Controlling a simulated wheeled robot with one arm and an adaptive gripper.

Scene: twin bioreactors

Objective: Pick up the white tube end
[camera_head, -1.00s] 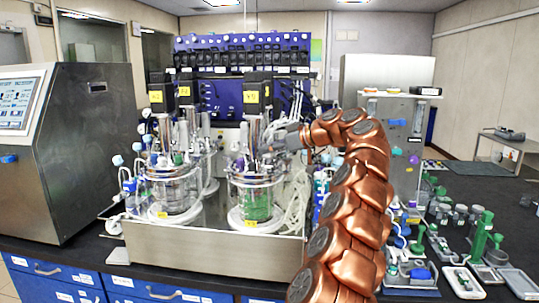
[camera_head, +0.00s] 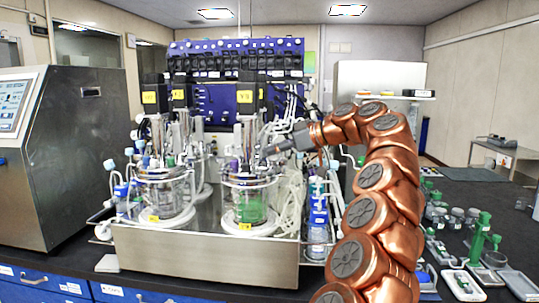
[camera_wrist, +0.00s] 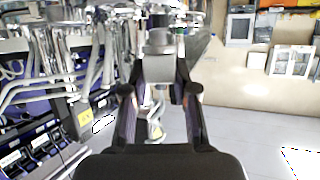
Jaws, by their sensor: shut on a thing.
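My gripper (camera_head: 270,151) is at the top right of the right-hand bioreactor vessel (camera_head: 248,208), pointing left. In the wrist view, my gripper (camera_wrist: 160,65) has its fingers closed on a pale grey, block-like piece (camera_wrist: 158,70), which looks like the white tube end. A pale tube-like strand (camera_wrist: 155,118) shows below it between the fingers. The tube end is too small to make out in the head view. White tubes (camera_head: 293,205) hang at the right of the vessel.
A second vessel (camera_head: 163,195) stands to the left in the same steel tray (camera_head: 205,258). A blue pump rack (camera_head: 215,100) is behind. Blue-labelled bottles (camera_head: 318,215) stand right of the tray.

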